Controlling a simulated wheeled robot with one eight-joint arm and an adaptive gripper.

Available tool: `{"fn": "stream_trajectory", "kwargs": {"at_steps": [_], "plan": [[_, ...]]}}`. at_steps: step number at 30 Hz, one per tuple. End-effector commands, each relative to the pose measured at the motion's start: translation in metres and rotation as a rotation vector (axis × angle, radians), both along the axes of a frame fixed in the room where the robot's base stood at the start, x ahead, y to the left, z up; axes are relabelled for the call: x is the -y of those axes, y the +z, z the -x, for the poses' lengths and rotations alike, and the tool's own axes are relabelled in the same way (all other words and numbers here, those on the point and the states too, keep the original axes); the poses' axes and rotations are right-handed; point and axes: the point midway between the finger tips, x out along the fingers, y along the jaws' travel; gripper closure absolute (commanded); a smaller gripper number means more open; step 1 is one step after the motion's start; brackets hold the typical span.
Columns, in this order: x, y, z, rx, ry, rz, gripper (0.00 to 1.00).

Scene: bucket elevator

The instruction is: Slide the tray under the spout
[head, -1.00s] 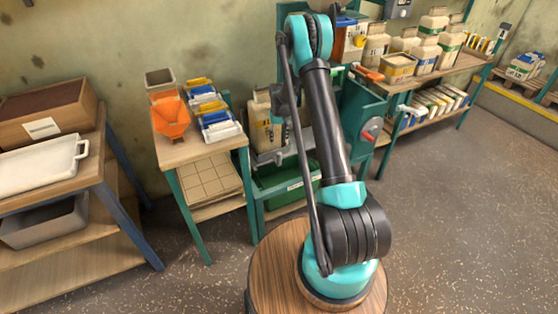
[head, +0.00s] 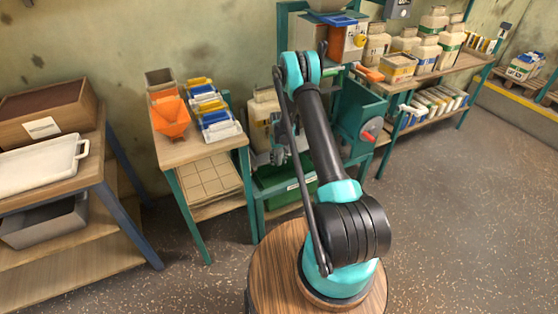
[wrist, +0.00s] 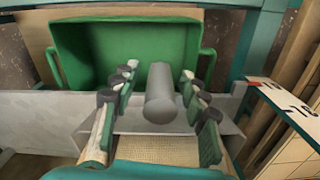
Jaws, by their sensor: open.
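In the wrist view, a grey metal tray-like piece (wrist: 130,119) carries a thick grey cylindrical handle (wrist: 160,95). My gripper (wrist: 157,82) is open, with its fingers on both sides of the handle. I cannot tell if they touch it. In the head view my gripper (head: 279,155) is low at the front of the teal machine, above a green bin (head: 285,188); that bin also fills the top of the wrist view (wrist: 125,42). My arm hides part of the machine, and I cannot make out the spout clearly. A separate white tray (head: 40,168) lies on the left table.
An orange box with a blue top edge (head: 347,42) sits high on the machine. A small table (head: 190,150) with an orange funnel (head: 170,115) stands left of it. Shelves with jars and bags (head: 420,75) are to the right. The floor at right is clear.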

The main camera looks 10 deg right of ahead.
Motion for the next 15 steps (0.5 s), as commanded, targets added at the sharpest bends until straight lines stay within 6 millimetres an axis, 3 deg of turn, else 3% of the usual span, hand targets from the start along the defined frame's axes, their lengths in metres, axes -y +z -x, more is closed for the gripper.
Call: {"fn": "stream_trajectory", "kwargs": {"at_steps": [5, 15], "plan": [[0.0, 0.0001, 0.0001, 0.0, 0.0, 0.0, 0.56], [0.0, 0.0003, 0.0001, 0.0, 0.0, 0.0, 0.97]]}}
